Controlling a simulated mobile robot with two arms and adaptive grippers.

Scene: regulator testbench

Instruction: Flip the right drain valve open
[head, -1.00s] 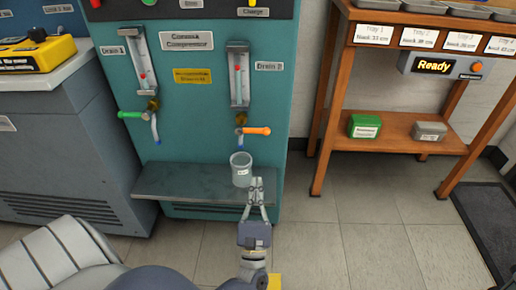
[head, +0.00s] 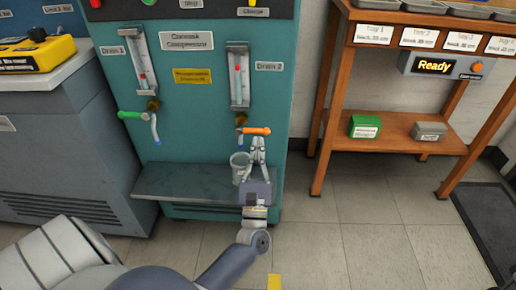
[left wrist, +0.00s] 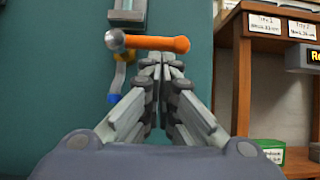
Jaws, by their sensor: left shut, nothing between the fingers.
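The right drain valve has an orange handle (head: 257,131) that lies level, pointing right, under the gauge marked Drain 2. It also shows in the left wrist view (left wrist: 160,43), with a blue-tipped spout (left wrist: 116,88) below its pivot. My left gripper (head: 256,140) is shut and empty. Its fingertips are just below the orange handle; I cannot tell whether they touch it. In the left wrist view the fingertips (left wrist: 162,60) are below the handle's middle and right part. A grey cup (head: 239,166) stands on the shelf, partly behind my gripper. My right gripper is not in view.
The left drain valve has a green handle (head: 130,115), also level. A metal shelf (head: 170,185) juts out below both valves. A wooden rack (head: 390,142) with a green box (head: 365,126) stands to the right.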

